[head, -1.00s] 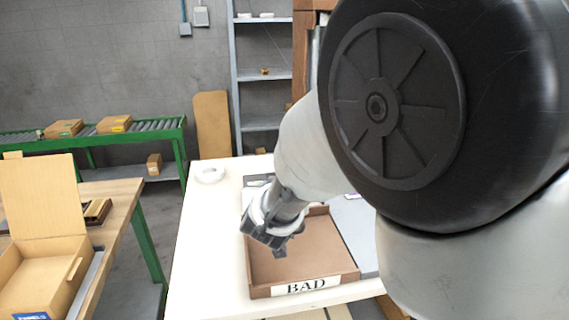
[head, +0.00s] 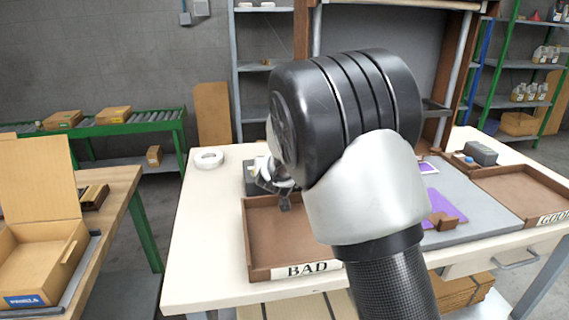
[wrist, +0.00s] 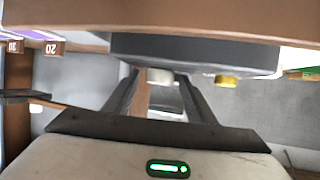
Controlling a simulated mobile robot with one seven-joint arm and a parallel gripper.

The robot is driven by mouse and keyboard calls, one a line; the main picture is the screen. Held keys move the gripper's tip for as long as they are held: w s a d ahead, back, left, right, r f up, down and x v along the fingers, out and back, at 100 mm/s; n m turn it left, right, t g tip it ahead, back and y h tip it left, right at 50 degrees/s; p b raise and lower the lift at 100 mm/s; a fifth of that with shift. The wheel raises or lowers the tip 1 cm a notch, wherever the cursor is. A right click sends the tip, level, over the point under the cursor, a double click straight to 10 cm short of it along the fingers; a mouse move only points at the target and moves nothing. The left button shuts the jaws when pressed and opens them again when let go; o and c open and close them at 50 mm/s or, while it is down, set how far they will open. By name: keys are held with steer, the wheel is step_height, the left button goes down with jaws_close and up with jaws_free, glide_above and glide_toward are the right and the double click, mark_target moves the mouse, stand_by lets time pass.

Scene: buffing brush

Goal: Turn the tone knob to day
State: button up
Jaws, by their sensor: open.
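A dark grey control box (wrist: 195,52) fills the upper middle of the wrist view. I cannot read any day mark or tell for sure which is the tone knob. My gripper (wrist: 160,88) is open, with a finger on either side of the pale knob; contact cannot be told. In the head view, the dark box (head: 254,178) shows partly behind the tray, and my gripper (head: 276,190) is beside it, partly hidden by my arm.
The brown BAD tray (head: 247,245) lies just in front of my gripper. A white tape roll (head: 208,158) is on the white table (head: 205,235) to the left. My arm hides the table's middle. A GOOD tray (head: 507,199) and purple sheet (head: 445,206) are at right.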

steer(key=c, duration=1)
steer(key=shift+r, duration=0.1)
steer(key=shift+c, duration=0.2)
steer(key=shift+p, duration=0.5)
